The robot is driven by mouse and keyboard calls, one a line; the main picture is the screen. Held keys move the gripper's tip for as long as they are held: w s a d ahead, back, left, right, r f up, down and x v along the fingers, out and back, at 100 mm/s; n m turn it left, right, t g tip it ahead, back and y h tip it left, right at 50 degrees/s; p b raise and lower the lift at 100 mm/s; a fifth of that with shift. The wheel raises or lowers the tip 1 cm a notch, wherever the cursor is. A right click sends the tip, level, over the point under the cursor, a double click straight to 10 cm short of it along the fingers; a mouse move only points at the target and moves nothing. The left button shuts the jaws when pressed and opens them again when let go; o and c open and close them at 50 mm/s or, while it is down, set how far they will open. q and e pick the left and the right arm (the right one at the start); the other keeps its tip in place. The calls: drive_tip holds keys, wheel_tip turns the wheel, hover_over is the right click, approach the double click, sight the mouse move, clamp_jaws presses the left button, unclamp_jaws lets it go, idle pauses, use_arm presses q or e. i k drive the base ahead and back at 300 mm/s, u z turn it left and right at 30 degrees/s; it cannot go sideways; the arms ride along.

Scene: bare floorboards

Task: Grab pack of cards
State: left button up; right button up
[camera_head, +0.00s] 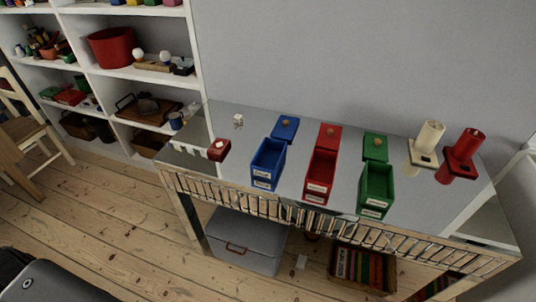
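No pack of cards can be made out for certain. A small red block-like item (219,150) with a pale spot on top lies at the left end of the mirror-like table (230,112). A tiny white item (238,121) stands behind it; it is too small to identify. Open blue (267,164), red (320,177) and green (376,189) boxes stand in a row on the table, each with a matching knobbed lid behind it. Neither of my grippers is in view.
A white cylinder (428,142) and a red cylinder (465,150) on square bases stand at the table's right. Below are a grey lidded bin (246,242) and a crate (362,267). White shelves (140,72) and a wooden chair (24,140) are left.

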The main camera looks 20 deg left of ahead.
sight(219, 149)
drive_tip(key=u, duration=0.7)
